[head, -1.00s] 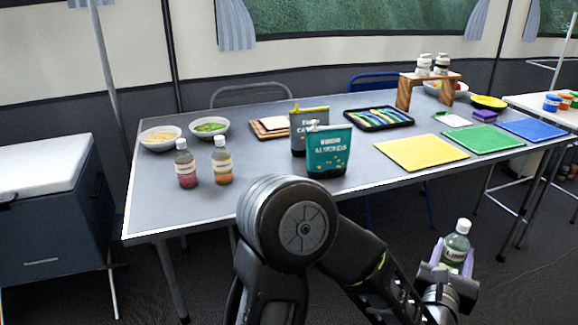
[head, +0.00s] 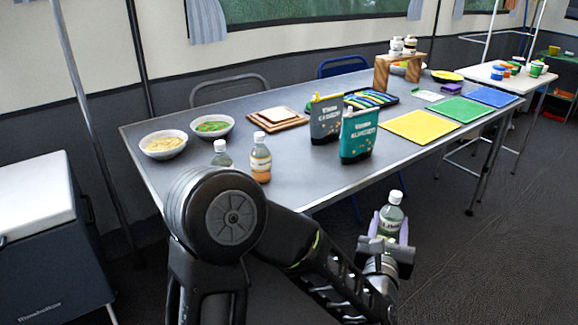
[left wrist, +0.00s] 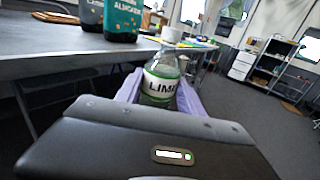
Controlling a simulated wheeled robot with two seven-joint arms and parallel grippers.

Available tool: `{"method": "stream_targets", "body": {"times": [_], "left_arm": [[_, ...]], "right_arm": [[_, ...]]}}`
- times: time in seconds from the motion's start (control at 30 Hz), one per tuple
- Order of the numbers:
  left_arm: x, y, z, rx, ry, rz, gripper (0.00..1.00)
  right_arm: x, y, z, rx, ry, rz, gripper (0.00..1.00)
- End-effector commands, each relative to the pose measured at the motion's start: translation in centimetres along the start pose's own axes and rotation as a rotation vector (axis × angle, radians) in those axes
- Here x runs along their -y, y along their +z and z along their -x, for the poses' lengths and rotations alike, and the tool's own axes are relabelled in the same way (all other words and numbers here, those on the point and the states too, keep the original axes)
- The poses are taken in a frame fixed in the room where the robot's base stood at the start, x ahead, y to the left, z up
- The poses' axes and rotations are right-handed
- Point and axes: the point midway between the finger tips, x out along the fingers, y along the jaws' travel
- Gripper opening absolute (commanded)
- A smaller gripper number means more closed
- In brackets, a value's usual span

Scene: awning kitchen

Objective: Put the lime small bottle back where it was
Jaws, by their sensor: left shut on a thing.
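The lime small bottle (head: 390,216) is clear with green contents and a white cap. My left gripper (head: 388,233) is shut on it and holds it upright, in front of and below the table's front edge in the head view. In the left wrist view the bottle (left wrist: 160,82) stands between the lilac fingers, its label partly readable as "LIM". My right gripper is not seen.
A teal carton (head: 358,136) and a grey carton (head: 325,120) stand near the front edge. Yellow (head: 420,127), green (head: 460,109) and blue (head: 493,96) mats lie to the right. Two bowls (head: 163,144) are at the left. A wooden stand (head: 398,72) is at the back.

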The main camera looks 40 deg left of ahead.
Motion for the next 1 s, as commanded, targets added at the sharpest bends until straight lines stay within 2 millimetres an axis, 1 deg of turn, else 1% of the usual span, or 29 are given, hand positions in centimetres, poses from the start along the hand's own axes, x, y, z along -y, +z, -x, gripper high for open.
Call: {"method": "stream_targets", "body": {"times": [0.07,0.2,0.27,0.37,0.47,0.57,0.67,0.7,0.77,0.8,0.9,1.0], "left_arm": [[0.0,0.0,0.0,0.001,0.000,0.000,0.06],[-0.3,0.2,-0.3,0.002,0.010,0.000,0.06],[-0.7,0.5,-0.8,0.003,0.025,-0.002,0.06],[-2.1,1.8,-2.3,0.010,0.077,-0.005,0.06],[-4.2,3.7,-4.5,0.015,0.157,-0.010,0.06],[-7.1,6.2,-6.9,0.020,0.255,-0.015,0.06],[-10.6,9.4,-9.3,0.022,0.365,-0.014,0.06],[-12.3,10.9,-10.2,0.022,0.413,-0.013,0.06],[-14.8,13.1,-11.3,0.020,0.482,-0.008,0.06],[-16.5,14.6,-12.0,0.018,0.525,-0.006,0.06],[-19.9,17.6,-13.0,0.010,0.605,-0.002,0.06],[-22.4,19.9,-13.6,0.006,0.658,0.000,0.06]], "right_arm": [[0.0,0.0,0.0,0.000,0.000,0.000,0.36],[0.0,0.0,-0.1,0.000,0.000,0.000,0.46],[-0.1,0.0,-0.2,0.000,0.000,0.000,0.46],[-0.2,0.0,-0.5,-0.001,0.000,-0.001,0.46],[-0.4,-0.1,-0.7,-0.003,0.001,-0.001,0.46],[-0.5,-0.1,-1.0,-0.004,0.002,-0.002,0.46],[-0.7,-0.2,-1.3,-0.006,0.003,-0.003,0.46],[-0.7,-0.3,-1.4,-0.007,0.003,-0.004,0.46],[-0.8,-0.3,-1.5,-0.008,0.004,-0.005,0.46],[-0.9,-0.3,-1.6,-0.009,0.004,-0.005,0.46],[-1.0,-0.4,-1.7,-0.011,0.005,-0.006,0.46],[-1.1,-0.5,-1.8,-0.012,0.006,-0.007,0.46]]}}
